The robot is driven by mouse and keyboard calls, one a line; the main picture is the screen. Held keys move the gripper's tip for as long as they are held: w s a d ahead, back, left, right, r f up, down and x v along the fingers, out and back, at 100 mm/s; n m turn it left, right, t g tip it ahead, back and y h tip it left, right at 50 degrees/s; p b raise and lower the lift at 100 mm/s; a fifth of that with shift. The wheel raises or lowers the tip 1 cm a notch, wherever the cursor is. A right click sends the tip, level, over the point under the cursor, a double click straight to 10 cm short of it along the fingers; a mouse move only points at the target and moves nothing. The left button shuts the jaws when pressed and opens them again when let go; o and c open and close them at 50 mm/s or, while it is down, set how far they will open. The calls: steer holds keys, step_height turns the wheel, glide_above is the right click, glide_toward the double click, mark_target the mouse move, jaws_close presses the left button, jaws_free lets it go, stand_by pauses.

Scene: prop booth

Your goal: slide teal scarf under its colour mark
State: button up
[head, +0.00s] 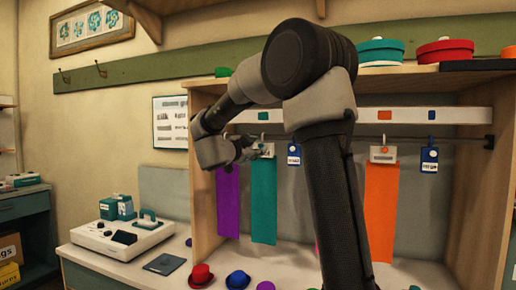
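The teal scarf (263,205) hangs from a pale clip and hook on the rail (460,141), left of my arm. My gripper (249,150) is at the left edge of the scarf's clip, just below the rail. It is small and dark here, and I cannot tell whether its fingers are closed on the clip or only beside it. On the white strip (463,116) above the rail, an orange mark (385,115) and a blue mark (431,115) show.
A purple scarf (228,203) hangs close left of the teal one. Blue tags (293,155) (430,159) and an orange scarf (381,210) hang further right. Small hats, one red (201,275), stand on the counter below. A white machine (122,236) stands at left.

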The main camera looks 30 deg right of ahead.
steer(key=v, duration=0.9)
